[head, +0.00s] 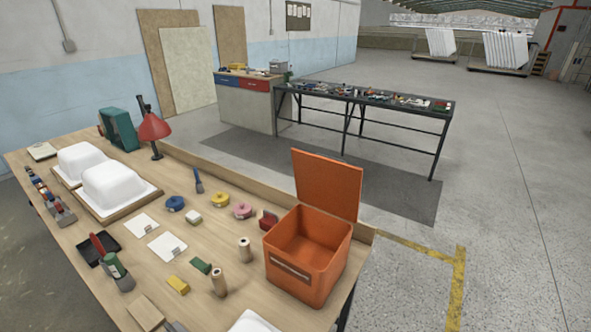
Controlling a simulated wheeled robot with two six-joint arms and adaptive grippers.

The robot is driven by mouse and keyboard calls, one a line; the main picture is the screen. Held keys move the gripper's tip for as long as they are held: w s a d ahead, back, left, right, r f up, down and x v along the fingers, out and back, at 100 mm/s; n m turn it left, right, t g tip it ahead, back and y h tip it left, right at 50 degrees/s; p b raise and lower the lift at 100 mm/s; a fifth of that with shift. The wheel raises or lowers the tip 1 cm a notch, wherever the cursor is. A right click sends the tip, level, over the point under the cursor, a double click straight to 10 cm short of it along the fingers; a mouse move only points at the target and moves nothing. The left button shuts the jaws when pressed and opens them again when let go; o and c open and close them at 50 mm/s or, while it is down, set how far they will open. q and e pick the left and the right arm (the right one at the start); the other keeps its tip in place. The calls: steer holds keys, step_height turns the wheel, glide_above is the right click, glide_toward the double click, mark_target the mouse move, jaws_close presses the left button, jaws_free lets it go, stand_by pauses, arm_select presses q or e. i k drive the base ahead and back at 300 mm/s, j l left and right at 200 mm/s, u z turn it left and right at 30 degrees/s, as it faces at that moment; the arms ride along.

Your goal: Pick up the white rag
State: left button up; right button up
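A white, flat-looking item (252,322) lies at the near edge of the workbench (215,238), cut off by the bottom of the head view. It may be the white rag, but too little of it shows to be sure. Two flat white pieces, one farther (140,226) and one nearer (167,248), lie left of the middle of the bench. Each has a small dark mark, and they look more like cards than cloth. Neither of my grippers is in view.
An open orange box (308,262) with its lid up stands at the bench's right edge. White tub shells (115,185), a red lamp (153,128), tape rolls (220,200), wooden cylinders (218,283), a yellow block (178,285) and a black tray (98,249) crowd the bench.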

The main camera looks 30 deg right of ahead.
mark_target(193, 218)
steer(key=k+l+u, duration=0.1)
steer(key=l, duration=0.3)
steer(key=k+l+u, duration=0.1)
steer(key=l, duration=0.3)
steer(key=k+l+u, duration=0.15)
steer(key=l, duration=0.25)
steer(key=k+l+u, duration=0.1)
steer(key=l, duration=0.25)
steer(key=i+l+u, duration=0.15)
steer(key=l, duration=0.35)
steer(key=i+l+u, duration=0.15)
steer(key=l, duration=0.4)
steer(key=i+l+u, duration=0.1)
steer(key=l, duration=0.45)
steer(key=i+l+u, duration=0.15)
steer(key=l, duration=0.4)
steer(key=i, duration=0.35)
